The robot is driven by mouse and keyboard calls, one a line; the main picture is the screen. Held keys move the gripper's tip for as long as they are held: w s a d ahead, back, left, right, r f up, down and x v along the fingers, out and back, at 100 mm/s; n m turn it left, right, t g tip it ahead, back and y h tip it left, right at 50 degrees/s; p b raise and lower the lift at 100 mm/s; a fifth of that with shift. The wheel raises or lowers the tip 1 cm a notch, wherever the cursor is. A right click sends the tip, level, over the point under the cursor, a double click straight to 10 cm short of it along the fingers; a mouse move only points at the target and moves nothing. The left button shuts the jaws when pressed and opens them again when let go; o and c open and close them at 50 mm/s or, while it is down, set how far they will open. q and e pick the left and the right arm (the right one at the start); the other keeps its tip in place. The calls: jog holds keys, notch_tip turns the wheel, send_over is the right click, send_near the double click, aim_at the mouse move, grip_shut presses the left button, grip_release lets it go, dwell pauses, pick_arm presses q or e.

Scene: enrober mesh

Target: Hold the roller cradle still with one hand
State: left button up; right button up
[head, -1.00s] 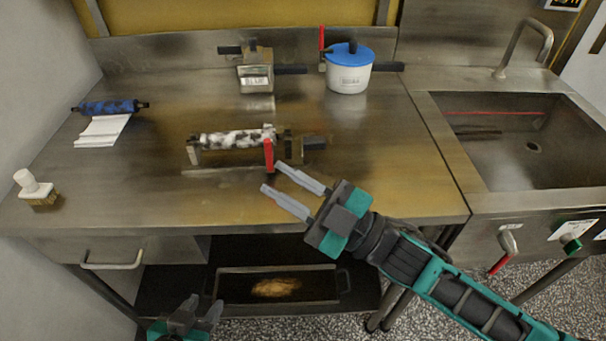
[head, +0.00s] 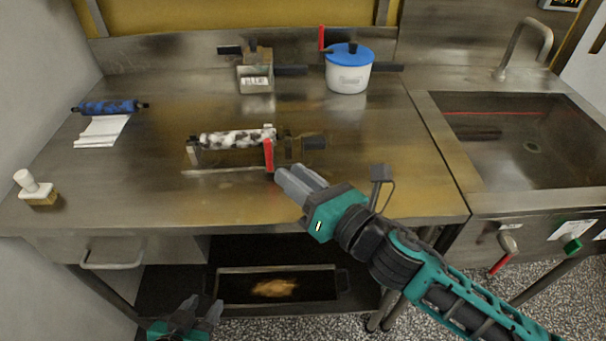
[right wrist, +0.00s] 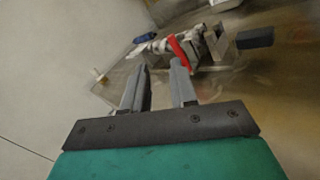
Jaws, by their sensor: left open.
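The roller cradle (head: 194,152) stands mid-bench, holding a white roller (head: 235,138) with dark blotches. A red upright piece (head: 268,155) is at its right front, with a dark block (head: 314,143) on the right. My right gripper (head: 283,175) is just in front of the cradle's right end. In the right wrist view its fingers (right wrist: 160,68) are apart and empty, with the cradle's red piece (right wrist: 179,50) beyond the tips; I cannot tell whether they touch. My left gripper (head: 208,312) is open and empty, low in front of the bench.
A blue roller (head: 108,107) lies on white sheets at the left. A brush (head: 33,188) stands at the front left corner. A metal box (head: 256,78) and a white pot with blue lid (head: 348,75) stand at the back. A sink (head: 530,140) is at the right.

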aim_at(269, 148)
jog(key=n, duration=0.1)
jog(key=n+h, duration=0.1)
jog(key=shift+w+d+f+n+t, duration=0.15)
jog(key=shift+w+d+n+t, duration=0.15)
jog(key=shift+w+d+n, duration=0.1)
jog(key=shift+w+a+n, duration=0.1)
jog(key=shift+w+n, duration=0.15)
jog(key=shift+n, duration=0.05)
jog(key=x, duration=1.1)
jog(key=shift+w, duration=0.25)
jog(key=shift+c, duration=0.4)
grip_shut()
jog(key=shift+f, duration=0.1)
